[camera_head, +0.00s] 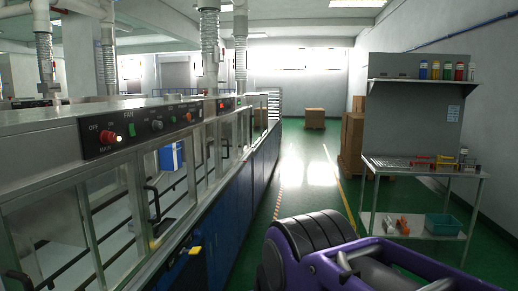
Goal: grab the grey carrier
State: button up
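I cannot make out a grey carrier for certain in the head view. Several small items, some grey and some red or orange, stand on the middle shelf of a metal cart (425,171) at the right, too small to tell apart. A purple and dark grey arm part, which looks like mine, fills the bottom middle and right. My gripper is not in view.
A long row of glass-fronted cabinets (245,165) runs along the left, with a control panel (140,130). Brown boxes (352,140) stand behind the cart, another box (315,118) farther off. A teal bin (443,224) sits low on the cart. The green aisle floor (307,165) is clear.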

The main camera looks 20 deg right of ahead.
aim_at(478, 167)
jog(key=z, duration=2.1)
jog(key=i+l+z, duration=0.2)
jog(key=i, duration=0.45)
jog(key=i+j+z, duration=0.15)
jog(key=i, duration=2.2)
jog(key=i+u, duration=0.15)
jog(key=i, duration=0.45)
jog(key=i+l+u, duration=0.1)
jog(key=i, duration=0.45)
jog(key=i+l+u, duration=0.2)
jog(key=i+u, duration=0.25)
jog(key=i+l+u, duration=0.95)
jog(key=k, duration=0.05)
